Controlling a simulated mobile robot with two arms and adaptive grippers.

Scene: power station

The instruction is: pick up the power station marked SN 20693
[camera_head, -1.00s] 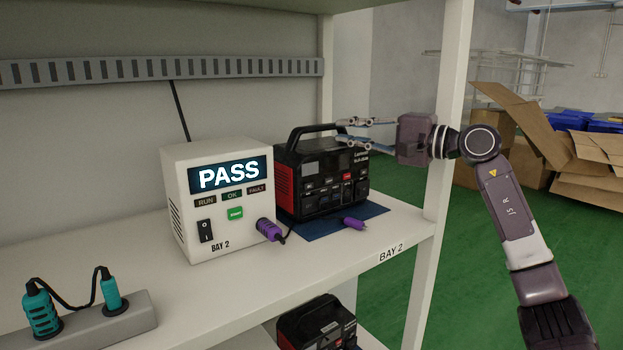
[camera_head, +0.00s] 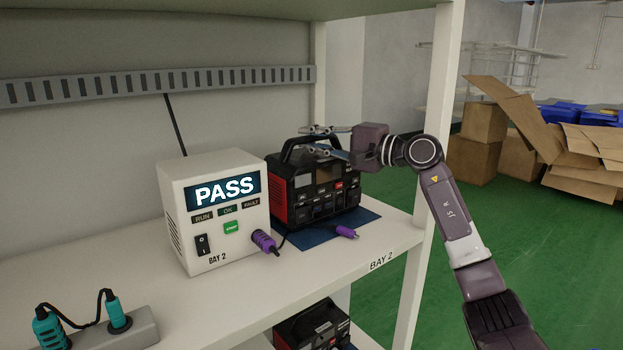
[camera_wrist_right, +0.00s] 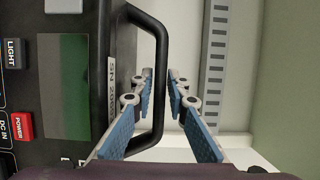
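A black power station (camera_head: 325,208) with red sides stands upright on a dark blue mat (camera_head: 302,239) on the shelf, right of the test unit. In the right wrist view its handle (camera_wrist_right: 163,60) runs between my fingers, and a label beginning "SN 206" (camera_wrist_right: 111,92) is partly hidden by a finger. My right gripper (camera_head: 310,139) is at the handle from the right; in the wrist view the gripper (camera_wrist_right: 161,78) is open, one finger each side of the bar, with gaps visible. My left gripper is out of view.
A white test unit (camera_head: 190,232) reading PASS stands close at left. A purple plug (camera_head: 346,232) lies in front of the station; another (camera_head: 265,241) is at the tester. Another power station (camera_head: 318,322) sits on the lower shelf. A shelf post (camera_head: 425,190) stands at right.

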